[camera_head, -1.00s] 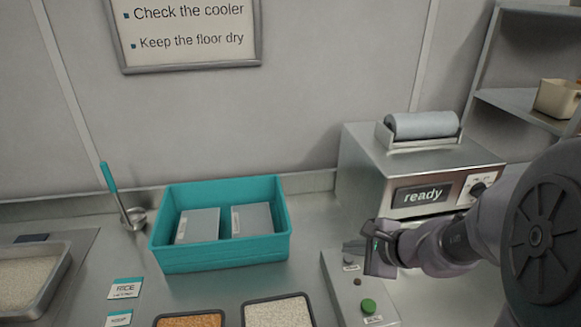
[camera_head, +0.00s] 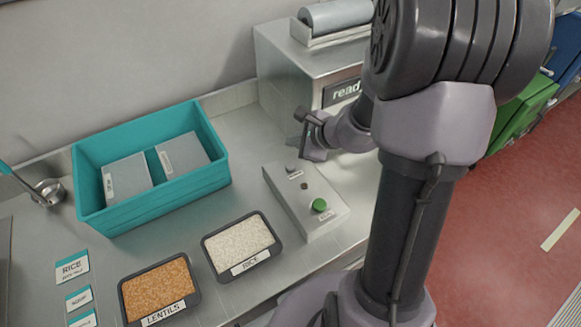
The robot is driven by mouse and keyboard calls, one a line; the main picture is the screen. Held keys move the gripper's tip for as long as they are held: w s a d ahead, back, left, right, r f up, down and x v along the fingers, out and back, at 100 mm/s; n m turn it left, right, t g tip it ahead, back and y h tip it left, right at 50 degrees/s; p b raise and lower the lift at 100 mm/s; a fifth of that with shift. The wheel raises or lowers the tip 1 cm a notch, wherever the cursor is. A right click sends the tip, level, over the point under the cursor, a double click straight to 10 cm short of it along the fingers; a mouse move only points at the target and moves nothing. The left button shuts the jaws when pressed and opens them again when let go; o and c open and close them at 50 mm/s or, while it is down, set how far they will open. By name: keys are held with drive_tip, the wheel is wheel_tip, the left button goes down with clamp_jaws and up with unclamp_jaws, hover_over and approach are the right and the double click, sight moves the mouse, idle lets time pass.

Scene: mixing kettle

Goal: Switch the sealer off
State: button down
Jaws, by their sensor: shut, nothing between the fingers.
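The sealer (camera_head: 284,72) is a metal box with a grey film roll (camera_head: 335,14) on top, at the back of the counter. My gripper (camera_head: 303,135) is shut and empty, in front of the sealer and just above the back end of the grey control box (camera_head: 290,213). That box has a green button (camera_head: 319,205), a small dark knob (camera_head: 304,186) and a grey switch (camera_head: 292,168) with a label. I cannot tell whether the gripper touches anything.
A teal bin (camera_head: 155,207) with two grey packs stands left of the control box. Trays of rice (camera_head: 238,243) and lentils (camera_head: 160,290) sit at the front. A ladle (camera_head: 48,190) lies left. Green and blue containers stand at the far right.

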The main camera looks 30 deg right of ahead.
sight(293, 167)
wheel_tip(293, 167, down, 7)
drive_tip(key=b, duration=0.5)
drive_tip(key=shift+r, duration=0.2)
drive_tip(key=shift+f, duration=0.1)
drive_tip(key=shift+f+b, duration=0.15)
drive_tip(key=shift+b, duration=0.2)
idle(1.1)
drive_tip(key=shift+f+b, duration=0.25)
drive_tip(key=shift+b, duration=0.15)
drive_tip(key=shift+f+b, duration=0.45)
drive_tip(key=shift+b, duration=0.15)
idle(0.5)
idle(0.3)
drive_tip(key=shift+r+p, duration=0.6)
drive_tip(key=shift+r, duration=0.25)
